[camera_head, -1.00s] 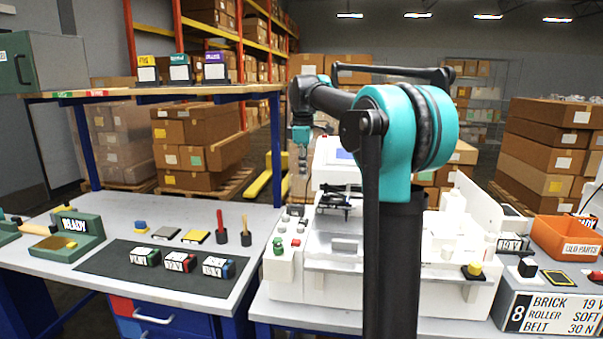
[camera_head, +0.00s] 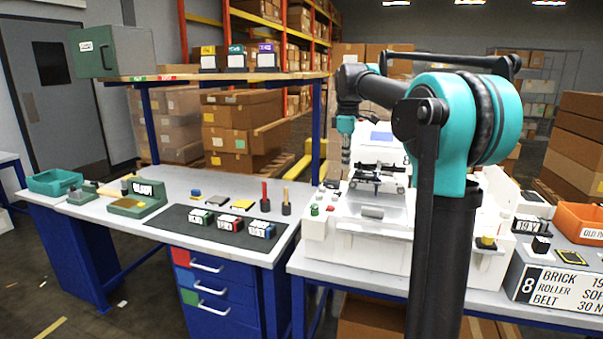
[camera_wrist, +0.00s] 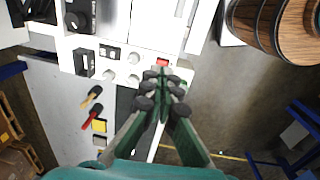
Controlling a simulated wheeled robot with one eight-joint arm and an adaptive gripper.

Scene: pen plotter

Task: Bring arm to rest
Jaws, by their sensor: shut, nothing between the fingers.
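My gripper (camera_wrist: 163,90) shows in the wrist view with its dark fingers drawn together and nothing between them. It hangs above the gap beside the white plotter (camera_wrist: 125,45), over its button edge and the grey bench. In the head view my arm is folded, its elbow high and its forearm reaching away to the left. The gripper end there is small and partly hidden near the plotter's back left. The white plotter (camera_head: 350,230) stands on the right bench, partly hidden behind my arm.
An orange bin (camera_head: 578,219) and a grey labelled box (camera_head: 548,287) stand at the right. Open floor lies at the lower left.

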